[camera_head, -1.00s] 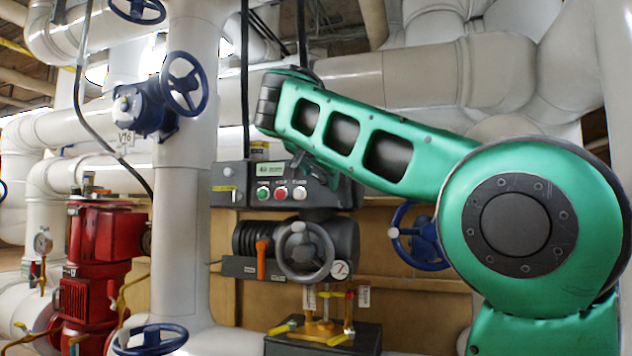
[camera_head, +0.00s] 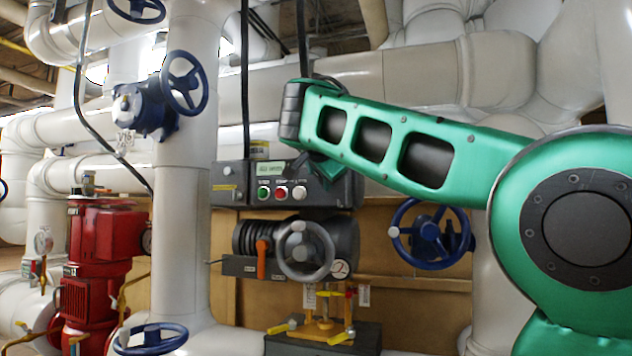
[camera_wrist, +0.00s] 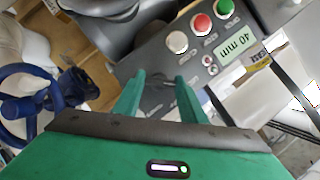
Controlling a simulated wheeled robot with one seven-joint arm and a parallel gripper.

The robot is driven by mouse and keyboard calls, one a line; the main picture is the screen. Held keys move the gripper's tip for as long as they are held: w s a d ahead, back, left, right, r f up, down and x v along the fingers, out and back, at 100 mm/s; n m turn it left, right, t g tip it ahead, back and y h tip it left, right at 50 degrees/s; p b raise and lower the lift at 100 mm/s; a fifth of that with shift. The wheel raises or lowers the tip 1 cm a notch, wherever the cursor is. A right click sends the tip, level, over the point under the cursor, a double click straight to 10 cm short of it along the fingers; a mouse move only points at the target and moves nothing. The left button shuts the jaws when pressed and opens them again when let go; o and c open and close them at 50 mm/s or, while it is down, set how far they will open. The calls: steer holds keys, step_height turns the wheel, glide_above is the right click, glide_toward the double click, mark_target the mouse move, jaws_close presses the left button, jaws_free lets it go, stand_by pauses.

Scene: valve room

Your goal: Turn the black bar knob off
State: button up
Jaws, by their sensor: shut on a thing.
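The black bar knob (camera_wrist: 160,83) is a small dark shape on the grey control box, between my fingertips in the wrist view. It is hard to make out against the dark panel, and its pointing direction cannot be told. My gripper (camera_wrist: 160,79) is shut on it, one green finger on each side. In the head view my gripper (camera_head: 308,168) reaches the right part of the control box (camera_head: 232,197) and hides the knob.
Below the box are a grey handwheel (camera_head: 306,250) and an orange lever (camera_head: 262,260). A blue valve wheel (camera_head: 430,233) is to the right, and a red pump (camera_head: 95,250) to the left. Large white pipes (camera_head: 181,240) surround the area.

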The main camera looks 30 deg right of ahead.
steer(key=m+t, duration=0.2)
steer(key=m, duration=0.1)
steer(key=shift+a+f, duration=0.1)
steer(key=shift+f+m+t, duration=0.2)
steer(key=shift+m+t, duration=0.6)
steer(key=shift+m, duration=1.2)
steer(key=shift+f, duration=0.1)
steer(key=o, duration=1.1)
steer(key=shift+c, duration=0.2)
steer(key=shift+s, duration=0.1)
steer(key=v, duration=1)
steer(key=shift+s+a, duration=0.2)
